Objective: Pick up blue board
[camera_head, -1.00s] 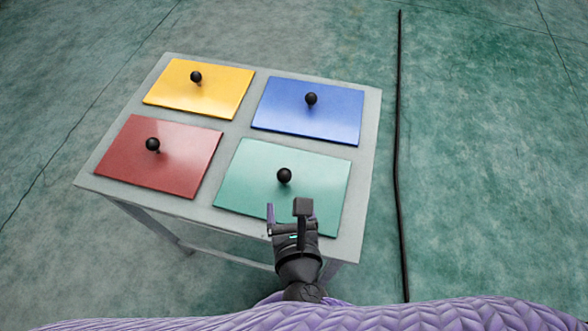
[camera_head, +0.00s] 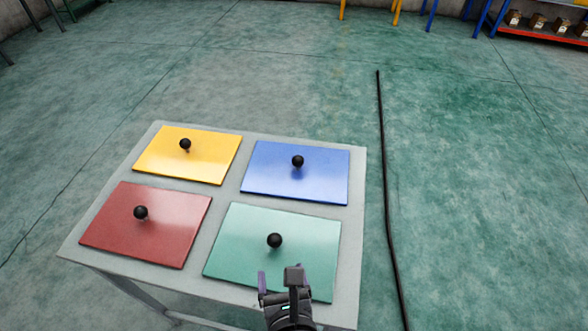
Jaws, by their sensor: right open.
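The blue board (camera_head: 310,184) lies flat at the back right of a grey table (camera_head: 356,230). A black ball knob (camera_head: 298,161) stands up from it. My right gripper (camera_head: 279,277) is at the bottom of the view, over the front edge of the green board, with its fingers apart and nothing between them. It is well in front of the blue board and does not touch it. My left gripper is not in view.
A green board (camera_head: 240,237), a red board (camera_head: 168,225) and a yellow board (camera_head: 210,158), each with a black knob, share the table. A black cable (camera_head: 385,180) lies on the floor to the right. Shelving (camera_head: 540,36) stands at the far right.

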